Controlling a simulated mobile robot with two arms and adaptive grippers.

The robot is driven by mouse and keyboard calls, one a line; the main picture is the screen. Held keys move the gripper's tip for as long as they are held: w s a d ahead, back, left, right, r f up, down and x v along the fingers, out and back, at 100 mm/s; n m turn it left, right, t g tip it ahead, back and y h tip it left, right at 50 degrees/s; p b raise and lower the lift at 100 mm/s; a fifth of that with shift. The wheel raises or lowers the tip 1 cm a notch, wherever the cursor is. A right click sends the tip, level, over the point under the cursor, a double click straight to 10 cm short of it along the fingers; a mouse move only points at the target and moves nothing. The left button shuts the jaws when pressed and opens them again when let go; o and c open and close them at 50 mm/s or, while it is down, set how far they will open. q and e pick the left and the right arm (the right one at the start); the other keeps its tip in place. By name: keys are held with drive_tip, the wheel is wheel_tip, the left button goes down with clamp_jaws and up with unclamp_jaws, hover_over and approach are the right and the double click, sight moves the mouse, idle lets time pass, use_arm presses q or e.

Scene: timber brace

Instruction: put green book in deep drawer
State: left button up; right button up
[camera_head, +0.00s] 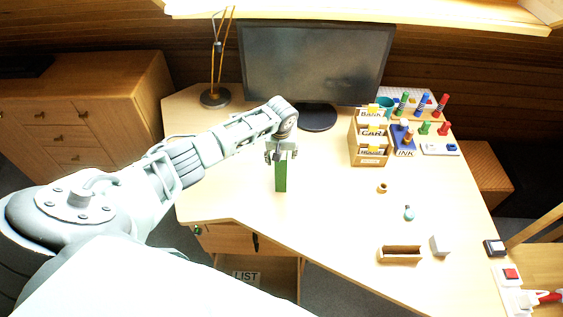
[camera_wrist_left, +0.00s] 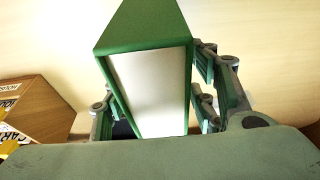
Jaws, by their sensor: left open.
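The green book (camera_head: 281,178) stands upright on the desk, in front of the monitor. My left gripper (camera_head: 281,152) is above it, pointing down, with its fingers around the book's upper part. In the left wrist view the book (camera_wrist_left: 150,75) shows its green cover and pale pages between the open fingers of the left gripper (camera_wrist_left: 155,112). Contact with the fingers cannot be told. Below the desk's front edge is a drawer front (camera_head: 225,239) with a dark handle, and under it a wooden compartment with a LIST label (camera_head: 246,276). Which is the deep drawer is unclear. My right gripper is not in view.
A card box (camera_head: 369,158) and an INK stand (camera_head: 404,140) are right of the book. A monitor (camera_head: 315,65) and lamp (camera_head: 215,97) stand behind. A small wooden tray (camera_head: 400,261) and white cube (camera_head: 439,246) lie front right. The desk left of the book looks clear.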

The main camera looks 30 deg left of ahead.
use_arm(q)
drive_tip(key=shift+f, duration=0.1)
drive_tip(key=shift+c, duration=0.5)
clamp_jaws()
